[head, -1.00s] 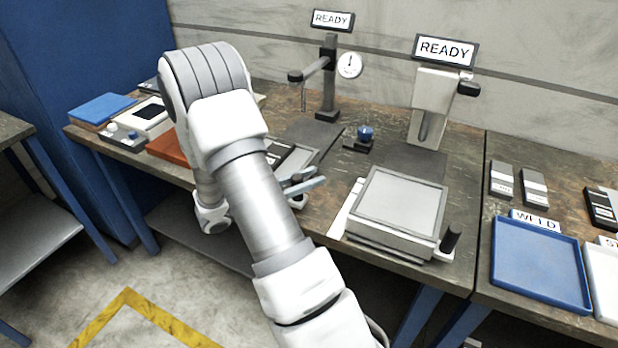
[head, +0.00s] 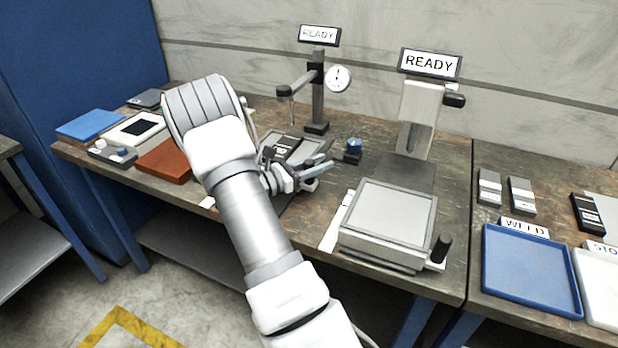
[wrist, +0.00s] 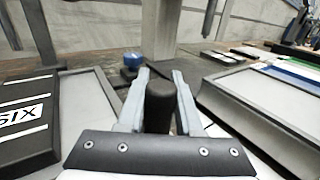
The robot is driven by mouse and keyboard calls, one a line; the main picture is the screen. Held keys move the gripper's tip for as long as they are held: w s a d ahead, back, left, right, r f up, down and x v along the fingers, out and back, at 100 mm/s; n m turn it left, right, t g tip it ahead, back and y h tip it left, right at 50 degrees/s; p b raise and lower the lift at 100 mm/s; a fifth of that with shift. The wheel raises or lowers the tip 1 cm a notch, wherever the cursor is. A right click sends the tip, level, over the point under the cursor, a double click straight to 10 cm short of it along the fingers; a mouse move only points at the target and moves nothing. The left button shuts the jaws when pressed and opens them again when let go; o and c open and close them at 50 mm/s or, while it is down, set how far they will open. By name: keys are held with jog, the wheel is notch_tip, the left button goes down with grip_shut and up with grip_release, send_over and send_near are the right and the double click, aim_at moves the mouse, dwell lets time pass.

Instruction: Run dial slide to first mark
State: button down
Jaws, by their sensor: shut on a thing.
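The dial stand (head: 318,95) has a round white dial (head: 338,78) and a READY sign (head: 320,35). Its slide (head: 268,147) lies in front of the post, carrying a dark labelled block (head: 285,149). In the wrist view, that block (wrist: 25,118) reads "SIX" at the left. My gripper (head: 318,165) is low beside the slide's right side. In the wrist view my gripper (wrist: 160,80) is shut on an upright black handle (wrist: 160,105), one finger on each side. My arm hides part of the slide's front, and the dial's needle is too small to read exactly.
A blue knob (head: 354,146) stands just behind my gripper. A second station with a grey plate (head: 388,212) and its own READY sign (head: 430,64) is close on the right. A blue tray (head: 530,270) lies farther right. Several cases fill the table's left end.

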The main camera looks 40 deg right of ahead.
jog(key=shift+w+d, duration=0.25)
jog(key=shift+d, duration=0.2)
jog(key=c, duration=0.6)
grip_release()
jog(key=shift+a, duration=0.15)
jog(key=w+a, duration=0.1)
jog(key=a, duration=0.4)
jog(key=w+a+p, duration=0.1)
jog(key=a, duration=0.5)
jog(key=w+a, duration=0.1)
jog(key=a, duration=0.4)
jog(key=shift+w+a, duration=0.15)
jog(key=shift+a, duration=0.25)
